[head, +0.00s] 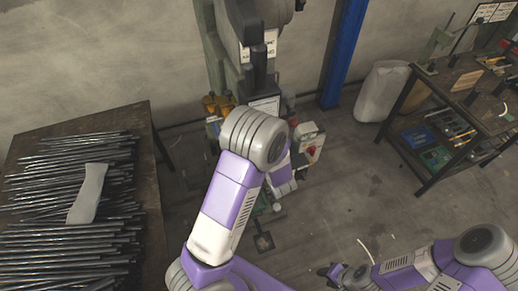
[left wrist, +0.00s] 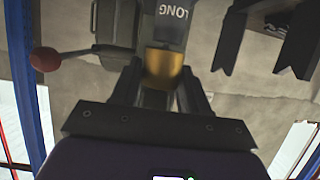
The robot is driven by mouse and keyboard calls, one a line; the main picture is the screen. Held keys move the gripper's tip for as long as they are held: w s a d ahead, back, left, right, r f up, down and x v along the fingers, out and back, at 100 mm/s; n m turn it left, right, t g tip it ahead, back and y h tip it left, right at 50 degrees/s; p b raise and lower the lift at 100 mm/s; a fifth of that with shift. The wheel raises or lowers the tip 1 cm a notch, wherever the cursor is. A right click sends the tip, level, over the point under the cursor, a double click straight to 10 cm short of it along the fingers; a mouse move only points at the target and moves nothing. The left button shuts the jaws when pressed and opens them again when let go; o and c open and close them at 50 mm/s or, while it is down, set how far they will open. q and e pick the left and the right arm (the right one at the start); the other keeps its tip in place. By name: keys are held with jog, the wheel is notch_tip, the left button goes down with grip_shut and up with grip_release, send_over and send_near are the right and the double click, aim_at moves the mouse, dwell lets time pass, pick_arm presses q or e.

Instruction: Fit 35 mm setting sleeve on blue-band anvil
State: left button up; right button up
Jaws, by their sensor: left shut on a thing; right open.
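My left gripper (left wrist: 162,88) is shut on a brass-coloured piece (left wrist: 163,70) that sits between its fingers. A grey part lettered "LONG" (left wrist: 172,14) lies directly beyond the piece; I cannot tell whether they touch or are one thing. No blue band can be made out. In the head view my left arm reaches towards a tall grey press (head: 238,60) and hides its own gripper. My right gripper (head: 330,271) is open and empty, low over the floor at the bottom right.
A table (head: 150,125) with many metal rods and a pale strip stands at the left. A workbench (head: 458,85) with tools stands at the right. A blue post (head: 343,55) and a pale sack (head: 383,90) are at the back. The floor right of centre is mostly clear.

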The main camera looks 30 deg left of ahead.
pick_arm(q)
jog(key=o, duration=1.3)
jog(key=shift+d, duration=0.1)
jog(key=v, duration=0.7)
jog(key=shift+s+p, duration=0.25)
jog(key=shift+p, duration=0.05)
jog(key=shift+d, duration=0.1)
